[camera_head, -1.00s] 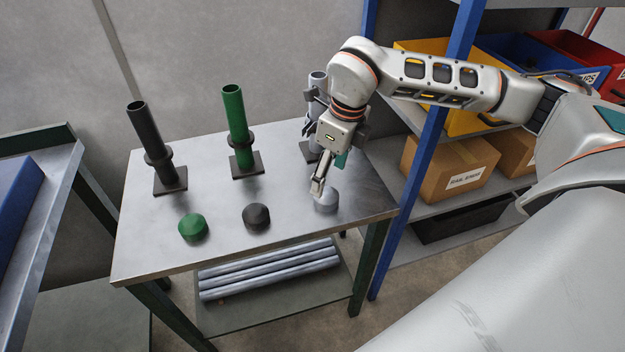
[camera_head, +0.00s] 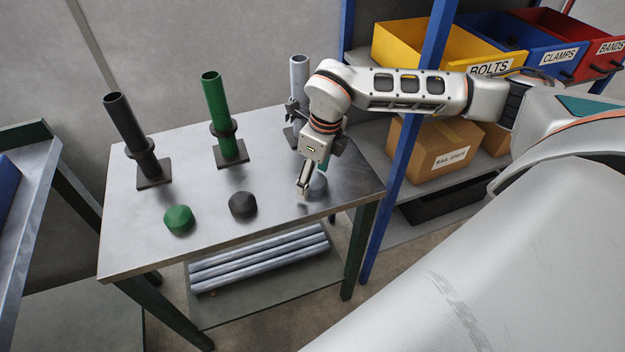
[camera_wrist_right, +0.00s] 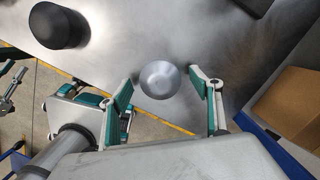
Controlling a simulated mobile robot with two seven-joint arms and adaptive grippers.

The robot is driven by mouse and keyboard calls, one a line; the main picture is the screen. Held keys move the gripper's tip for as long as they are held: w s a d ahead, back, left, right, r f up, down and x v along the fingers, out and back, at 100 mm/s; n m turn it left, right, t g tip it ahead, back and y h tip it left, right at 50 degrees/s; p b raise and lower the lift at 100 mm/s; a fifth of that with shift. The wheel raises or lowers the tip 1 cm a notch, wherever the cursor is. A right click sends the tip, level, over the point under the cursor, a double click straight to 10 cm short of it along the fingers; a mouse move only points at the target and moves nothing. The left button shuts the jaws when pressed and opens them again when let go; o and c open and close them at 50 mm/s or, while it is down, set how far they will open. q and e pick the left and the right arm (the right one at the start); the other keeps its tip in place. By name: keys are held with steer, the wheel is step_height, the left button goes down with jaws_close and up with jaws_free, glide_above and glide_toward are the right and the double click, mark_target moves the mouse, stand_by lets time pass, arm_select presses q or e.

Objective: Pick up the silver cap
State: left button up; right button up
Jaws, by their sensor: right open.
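The silver cap (camera_head: 317,186) sits on the metal table (camera_head: 130,237) near its right end, partly hidden behind my right gripper (camera_head: 308,190) in the head view. In the right wrist view the silver cap (camera_wrist_right: 158,80) is a round, domed shape lying between and just beyond the two fingertips. My right gripper (camera_wrist_right: 165,88) is open, with a finger on each side of the cap and a gap on both sides.
A green cap (camera_head: 179,219) and a black cap (camera_head: 243,205) sit left of the silver one. Black (camera_head: 127,125), green (camera_head: 216,105) and silver (camera_head: 299,80) posts stand behind them. A blue-framed shelf (camera_head: 405,150) with bins and boxes stands close on the right.

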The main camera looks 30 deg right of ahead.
mark_target(313, 176)
steer(key=c, duration=1.2)
step_height(313, 176, up, 20)
steer(key=p, duration=0.2)
